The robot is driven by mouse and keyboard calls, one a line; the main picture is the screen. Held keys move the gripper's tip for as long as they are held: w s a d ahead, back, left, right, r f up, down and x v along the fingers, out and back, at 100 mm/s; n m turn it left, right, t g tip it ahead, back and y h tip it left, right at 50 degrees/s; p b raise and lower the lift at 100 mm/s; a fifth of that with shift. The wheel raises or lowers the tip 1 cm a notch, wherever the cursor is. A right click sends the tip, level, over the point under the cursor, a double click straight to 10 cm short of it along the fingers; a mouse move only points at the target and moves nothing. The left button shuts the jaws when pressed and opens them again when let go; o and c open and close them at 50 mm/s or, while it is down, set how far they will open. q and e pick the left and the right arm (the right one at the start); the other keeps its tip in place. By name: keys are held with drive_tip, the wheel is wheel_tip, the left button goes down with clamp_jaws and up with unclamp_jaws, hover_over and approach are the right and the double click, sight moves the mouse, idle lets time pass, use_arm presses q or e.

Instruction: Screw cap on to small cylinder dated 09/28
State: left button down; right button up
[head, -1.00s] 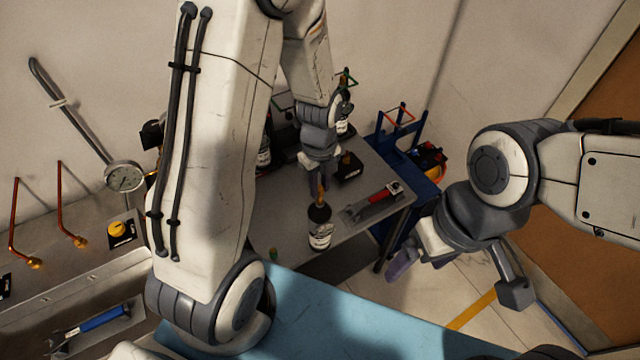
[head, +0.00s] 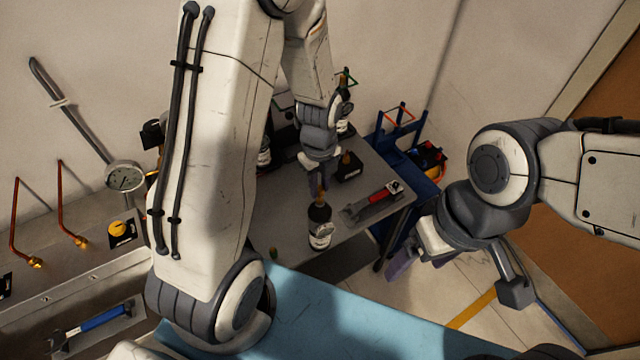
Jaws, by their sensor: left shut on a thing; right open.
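A small dark cylinder (head: 320,228) with a white label stands upright near the front of the grey bench (head: 285,210). Its label is too small to read for a date. My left gripper (head: 319,184) points down right above it. It is shut on a small brass-coloured piece (head: 320,190), apparently the cap, at the cylinder's top. I cannot tell whether the piece is seated on the neck. My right gripper (head: 398,262) is open and empty, off to the right of the bench over the floor.
More labelled cylinders stand behind, one at the left (head: 264,152) and one with a green top (head: 342,127). A black block with a brass fitting (head: 348,168) and a red-handled tool on a tray (head: 372,204) lie right. A blue cart (head: 400,165) stands beside the bench.

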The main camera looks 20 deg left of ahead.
use_arm(q)
drive_tip(key=shift+f, duration=0.2)
drive_tip(key=shift+f+b, duration=0.75)
drive_tip(key=shift+f, duration=0.15)
drive_tip(key=shift+f, duration=0.2)
idle(0.5)
drive_tip(key=m, duration=0.4)
drive_tip(key=shift+m, duration=0.6)
drive_tip(key=m+p, duration=0.1)
drive_tip(key=m, duration=0.4)
